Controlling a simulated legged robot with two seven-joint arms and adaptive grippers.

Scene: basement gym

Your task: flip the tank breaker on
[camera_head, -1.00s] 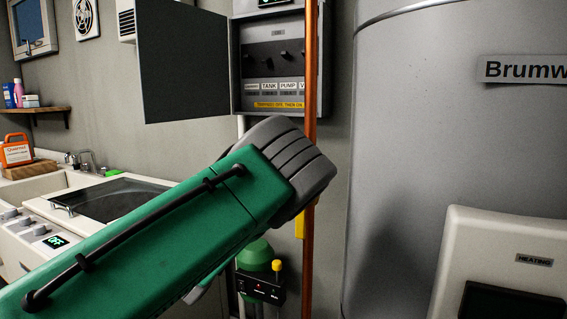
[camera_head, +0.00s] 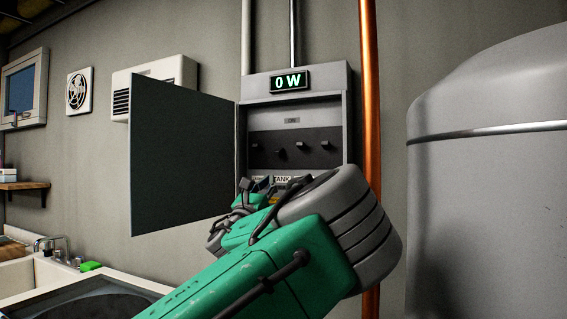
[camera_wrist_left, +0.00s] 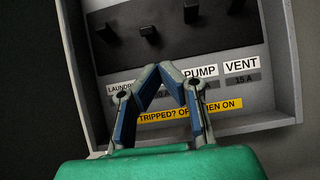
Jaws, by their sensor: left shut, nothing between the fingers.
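The grey breaker panel (camera_head: 345,110) is on the wall with its door open to the left. It has a row of black switches; the second from left, the tank breaker (camera_head: 279,152), sits slightly lower than its neighbours. It also shows in the left wrist view (camera_wrist_left: 149,33). The TANK label (camera_head: 288,180) is partly visible in the head view but covered by my fingers in the wrist view. My left gripper (camera_head: 262,183) is shut and empty, in front of the label strip, below the switches. In the wrist view its fingertips (camera_wrist_left: 172,76) meet left of PUMP. My right gripper is not in view.
The open panel door (camera_head: 182,155) blocks room on the left. A copper pipe (camera_head: 370,120) runs vertically just right of the panel, near a large grey tank (camera_head: 490,200). A lit display (camera_head: 289,81) above the switches reads 0 W. A sink (camera_head: 25,275) is lower left.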

